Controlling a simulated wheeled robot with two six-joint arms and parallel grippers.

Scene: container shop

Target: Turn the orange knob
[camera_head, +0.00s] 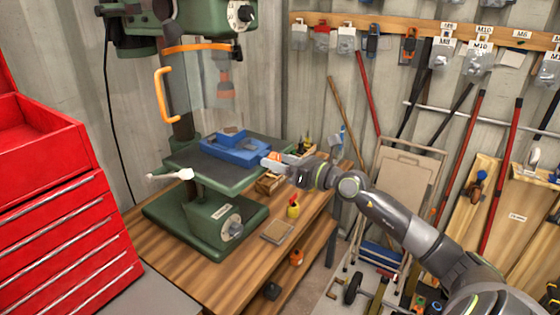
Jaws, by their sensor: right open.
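A green drill press (215,212) stands on the wooden bench. A blue vise (236,147) sits on its work table. A small orange part (274,156), which looks like the knob, shows at the vise's right end. My right gripper (270,162) reaches in from the right with pale fingers, open and right at this part. The fingers partly hide it, and I cannot tell whether they touch it. My left gripper is not in view.
A red tool chest (65,205) stands at the left. A clear guard with an orange handle (162,95) hangs above the vise.

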